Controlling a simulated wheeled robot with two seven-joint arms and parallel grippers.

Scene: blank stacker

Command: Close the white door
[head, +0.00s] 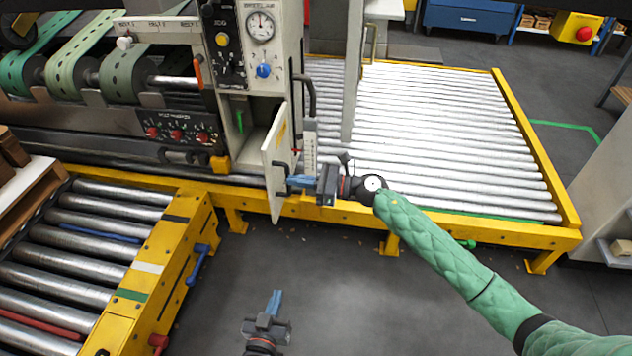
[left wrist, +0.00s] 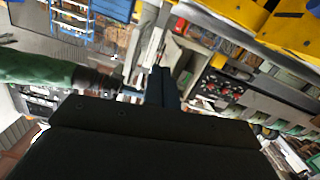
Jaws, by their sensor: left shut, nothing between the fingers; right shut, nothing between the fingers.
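The white door (head: 277,160) hangs on the front of the machine's grey cabinet and stands open, swung out toward me. The cabinet's opening (head: 252,128) shows to the left of the door. My right gripper (head: 292,181) is shut and empty, its blue fingertips at the door's right face; I cannot tell whether they touch it. My left gripper (head: 275,298) is shut and empty, low over the floor and apart from the door. Its blue fingers (left wrist: 163,88) also show in the left wrist view.
A yellow-framed roller conveyor (head: 450,120) lies behind and right of the door. Another roller conveyor (head: 150,270) stands at the lower left. A control panel with a gauge (head: 260,27) is above the cabinet's opening. The grey floor (head: 330,290) in front is clear.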

